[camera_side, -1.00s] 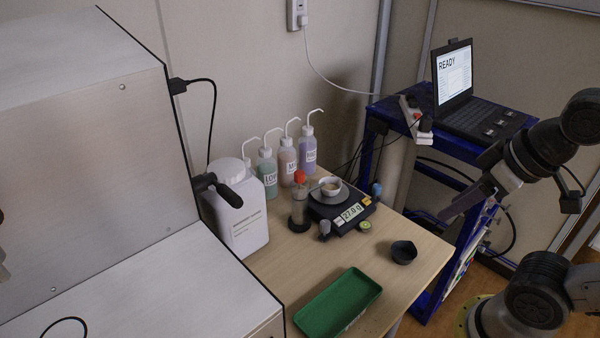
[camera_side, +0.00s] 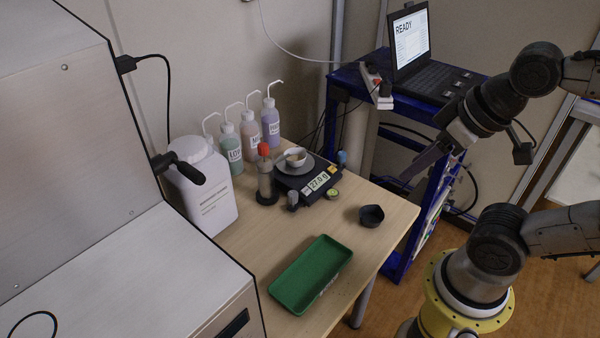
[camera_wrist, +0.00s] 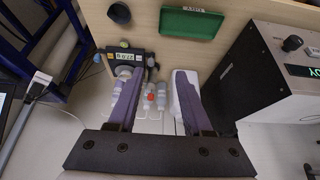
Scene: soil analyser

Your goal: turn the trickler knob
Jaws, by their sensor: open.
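The trickler (camera_side: 266,180) appears to be the upright grey tube with a red top, standing on a dark base left of the balance. Its red top also shows in the wrist view (camera_wrist: 151,97), between my fingers in the picture. I cannot tell which part is its knob. The black balance (camera_side: 322,187) has a lit display and a small bowl (camera_side: 296,157) on its pan. My gripper (camera_side: 413,168) is open and empty, in the air right of the table, well apart from the trickler. In the wrist view its two purple-grey fingers (camera_wrist: 157,78) are spread wide.
Wash bottles (camera_side: 250,138) and a white jug (camera_side: 203,190) stand behind and left of the trickler. A black cup (camera_side: 371,215) and a green tray (camera_side: 311,274) are on the table's front part. A metal machine (camera_side: 130,270) fills the left. A laptop (camera_side: 410,45) sits on a blue cart.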

